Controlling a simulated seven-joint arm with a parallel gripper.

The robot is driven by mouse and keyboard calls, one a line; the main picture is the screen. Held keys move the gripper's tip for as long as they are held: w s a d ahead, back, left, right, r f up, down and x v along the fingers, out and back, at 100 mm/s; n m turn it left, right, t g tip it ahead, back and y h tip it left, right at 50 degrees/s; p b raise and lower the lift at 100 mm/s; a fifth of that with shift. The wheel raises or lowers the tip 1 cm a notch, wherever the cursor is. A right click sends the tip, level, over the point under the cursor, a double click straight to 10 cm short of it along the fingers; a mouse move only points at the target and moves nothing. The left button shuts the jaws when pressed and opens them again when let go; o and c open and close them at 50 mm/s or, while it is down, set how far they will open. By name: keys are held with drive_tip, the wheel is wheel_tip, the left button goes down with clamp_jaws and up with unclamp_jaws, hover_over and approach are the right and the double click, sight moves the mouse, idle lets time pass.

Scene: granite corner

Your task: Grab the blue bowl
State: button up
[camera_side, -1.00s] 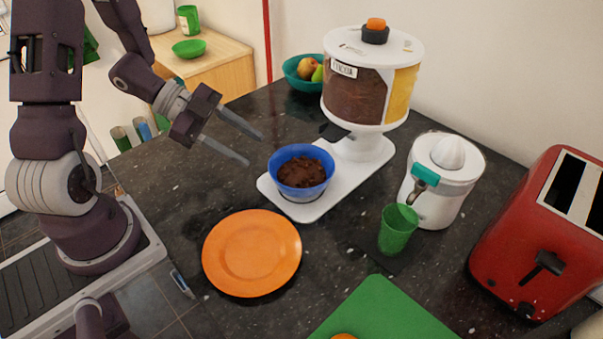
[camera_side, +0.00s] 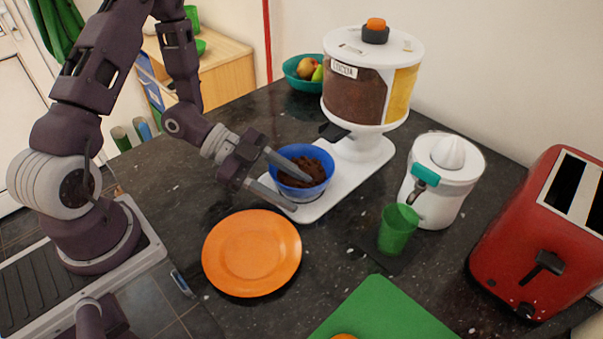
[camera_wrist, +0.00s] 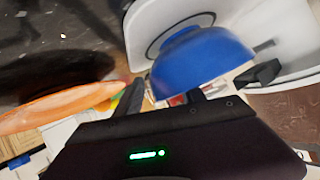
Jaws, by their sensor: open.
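The blue bowl (camera_side: 318,190) sits upright on the white base of the cocoa dispenser (camera_side: 352,100) and holds dark brown cocoa. My gripper (camera_side: 302,193) is open at the bowl's left side. In the side view, one finger reaches over the rim above the cocoa, and the other lies low outside the near wall. Whether either finger touches the bowl I cannot tell. In the wrist view, the bowl's blue outer wall (camera_wrist: 198,58) appears between the two fingers.
An orange plate (camera_side: 252,252) lies just in front of the bowl. A green cup (camera_side: 397,230), a white juicer (camera_side: 440,180) and a red toaster (camera_side: 540,235) stand to the right. A green board (camera_side: 385,315) is at the front. A teal fruit bowl (camera_side: 298,78) is behind.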

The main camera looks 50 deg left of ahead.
clamp_jaws()
drive_tip(key=shift+r, duration=0.1)
